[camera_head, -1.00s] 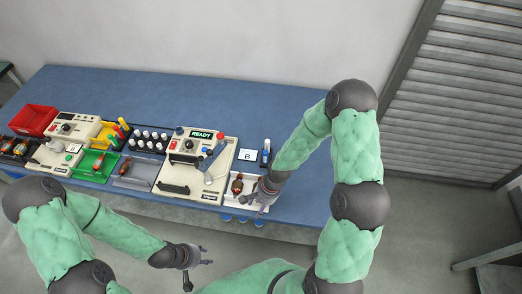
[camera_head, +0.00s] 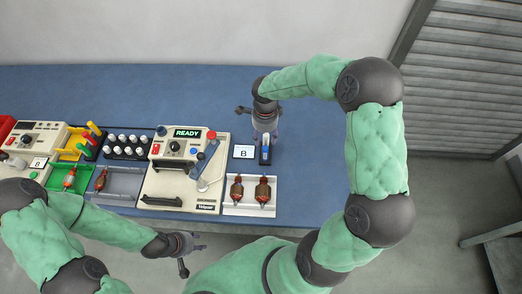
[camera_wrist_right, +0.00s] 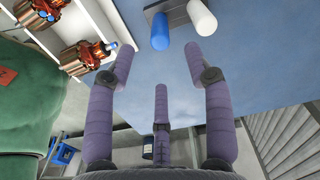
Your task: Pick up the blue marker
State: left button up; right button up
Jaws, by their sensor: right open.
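The blue marker (camera_wrist_right: 160,32) shows as a blue cylinder beside a white cylinder (camera_wrist_right: 202,18) at the top of the right wrist view, both in a dark holder. In the head view the marker (camera_head: 264,148) is a small blue and white shape right of the "B" card, partly hidden by my right gripper (camera_head: 266,131). In the right wrist view my right gripper (camera_wrist_right: 160,60) is open and empty, its fingers spread below the marker in the picture and apart from it. My left gripper (camera_head: 193,250) is open and empty in front of the table.
The "B" card (camera_head: 244,152) stands left of the marker. A white tray (camera_head: 249,209) with two copper armatures lies in front. The winding machine (camera_head: 188,190) with a "READY" display is further left. Blue table (camera_head: 307,170) is clear on the right.

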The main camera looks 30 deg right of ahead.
aim_at(265, 152)
notch_tip(265, 152, down, 6)
jog(key=shift+r+b, duration=0.2)
jog(key=shift+b, duration=0.1)
jog(key=shift+s+d+f+b, duration=0.15)
jog(key=shift+f+b, duration=0.2)
jog(key=shift+f, duration=2.25)
grip_shut()
